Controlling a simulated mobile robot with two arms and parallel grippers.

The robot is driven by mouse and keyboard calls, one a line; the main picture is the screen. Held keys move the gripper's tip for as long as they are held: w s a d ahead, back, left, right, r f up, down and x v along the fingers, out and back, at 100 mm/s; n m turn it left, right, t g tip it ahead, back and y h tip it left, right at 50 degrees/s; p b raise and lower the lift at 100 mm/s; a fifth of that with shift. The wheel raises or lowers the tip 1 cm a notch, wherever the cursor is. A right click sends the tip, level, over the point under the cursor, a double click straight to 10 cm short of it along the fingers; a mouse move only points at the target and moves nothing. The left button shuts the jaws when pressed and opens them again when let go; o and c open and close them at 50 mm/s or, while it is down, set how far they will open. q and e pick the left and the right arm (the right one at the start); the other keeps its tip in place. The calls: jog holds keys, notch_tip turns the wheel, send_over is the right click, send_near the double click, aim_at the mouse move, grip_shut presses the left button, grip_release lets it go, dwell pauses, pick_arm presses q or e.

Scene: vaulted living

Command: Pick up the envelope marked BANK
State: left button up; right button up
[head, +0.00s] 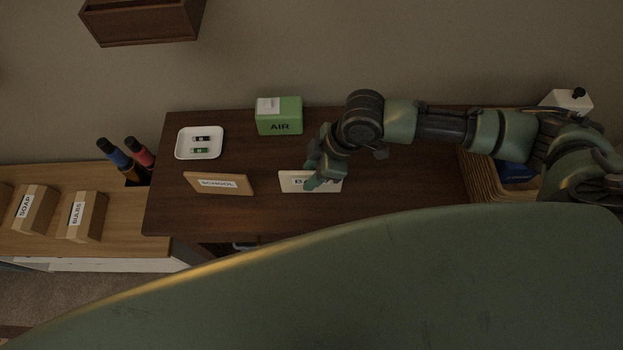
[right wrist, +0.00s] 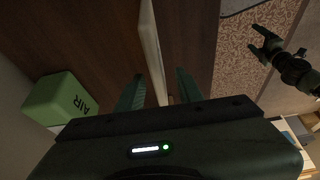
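The cream envelope marked BANK (head: 290,187) stands on edge on the dark wooden table, its label partly hidden by my right gripper (head: 318,183). In the right wrist view the envelope (right wrist: 150,42) shows as a thin pale upright edge. My right gripper (right wrist: 160,92) is open, with one finger on each side of the envelope and gaps visible. My left gripper (right wrist: 265,44) shows in the right wrist view, open and empty over the carpet, away from the envelope. It is not in the head view.
A tan SCHOOL envelope (head: 219,184) stands left of the BANK one. A green AIR box (head: 279,116) and a white tray (head: 182,151) with small batteries are behind. A woven basket (head: 477,180) is at the right. My green body hides the front.

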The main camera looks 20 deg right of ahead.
jog(key=shift+f, duration=0.3)
dwell(0.5)
grip_shut()
